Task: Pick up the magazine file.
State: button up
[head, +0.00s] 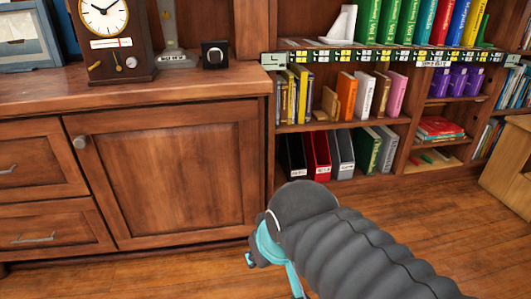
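Several file-like holders stand on the bottom shelf of the bookcase in the head view. A black one (296,158) is at the left, red ones (319,158) stand beside it, and a grey one (342,155) is right of those. They look like magazine files with slanted tops; I cannot tell which one the task means. My gripper (271,272), with teal parts at the end of my dark ribbed arm, is low in front of the cabinet, apart from the files. My arm hides part of it, so its opening is unclear.
A wooden cabinet (165,170) with a clock (107,25) on top stands at the left. Books (347,95) fill the shelf above the files. Purple holders (458,80) sit at the right. A wooden box-like piece (506,165) stands far right. The floor (440,225) before the bookcase is clear.

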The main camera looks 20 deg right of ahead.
aim_at(292, 158)
jog(key=z, duration=0.05)
jog(key=i, duration=0.65)
jog(key=z, duration=0.65)
jog(key=i, duration=0.45)
jog(key=z, duration=0.35)
